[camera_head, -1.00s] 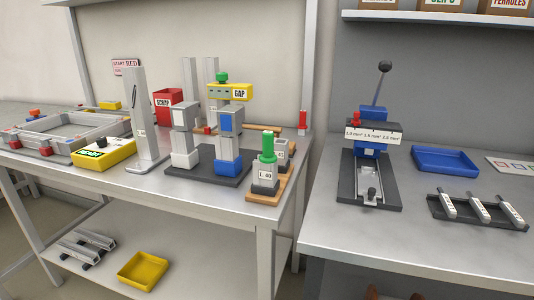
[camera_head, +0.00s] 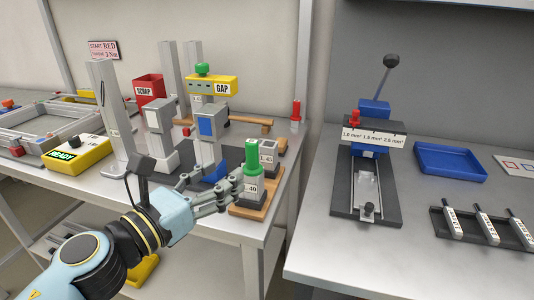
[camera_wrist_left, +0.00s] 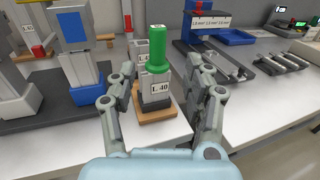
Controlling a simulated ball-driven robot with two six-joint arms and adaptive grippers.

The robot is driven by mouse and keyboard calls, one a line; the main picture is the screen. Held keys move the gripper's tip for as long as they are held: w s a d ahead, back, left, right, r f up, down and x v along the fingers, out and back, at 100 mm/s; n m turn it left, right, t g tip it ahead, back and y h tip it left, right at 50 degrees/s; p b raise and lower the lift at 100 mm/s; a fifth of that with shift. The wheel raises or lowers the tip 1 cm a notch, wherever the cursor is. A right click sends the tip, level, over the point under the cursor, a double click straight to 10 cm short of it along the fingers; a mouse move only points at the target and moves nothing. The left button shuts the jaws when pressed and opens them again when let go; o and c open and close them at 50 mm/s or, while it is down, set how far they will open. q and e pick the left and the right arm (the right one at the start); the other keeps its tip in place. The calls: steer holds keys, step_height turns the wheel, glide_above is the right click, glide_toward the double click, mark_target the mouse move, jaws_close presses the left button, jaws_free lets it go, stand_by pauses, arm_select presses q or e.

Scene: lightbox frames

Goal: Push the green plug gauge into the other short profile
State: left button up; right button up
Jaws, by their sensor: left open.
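The green plug gauge (camera_head: 252,157) stands upright in a short profile marked L 40 (camera_head: 251,187), on a wooden base (camera_head: 248,211). The other short profile (camera_head: 268,155) stands just behind it, partly hidden by the gauge in the left wrist view (camera_wrist_left: 143,48). My left gripper (camera_head: 233,189) is open beside the marked profile. In the left wrist view its two fingers (camera_wrist_left: 167,78) spread to either side of the green gauge (camera_wrist_left: 157,52) and its profile, with gaps showing. My right gripper is not in view.
A gap gauge stand with a yellow GAP head (camera_head: 213,85) rises left of the profiles. A blue-bodied lever press (camera_head: 370,150) and a blue tray (camera_head: 450,162) stand on the right bench. The bench's front edge lies close to the wooden base.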

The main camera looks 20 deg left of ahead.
mark_target(248, 156)
arm_select(q)
steer(key=x, duration=0.5)
steer(key=shift+p, duration=0.35)
steer(key=x, duration=0.5)
steer(key=shift+w+a+r+p, duration=0.15)
steer(key=shift+w+p, duration=0.1)
steer(key=shift+p, duration=0.15)
steer(key=shift+s, duration=0.1)
jaws_close()
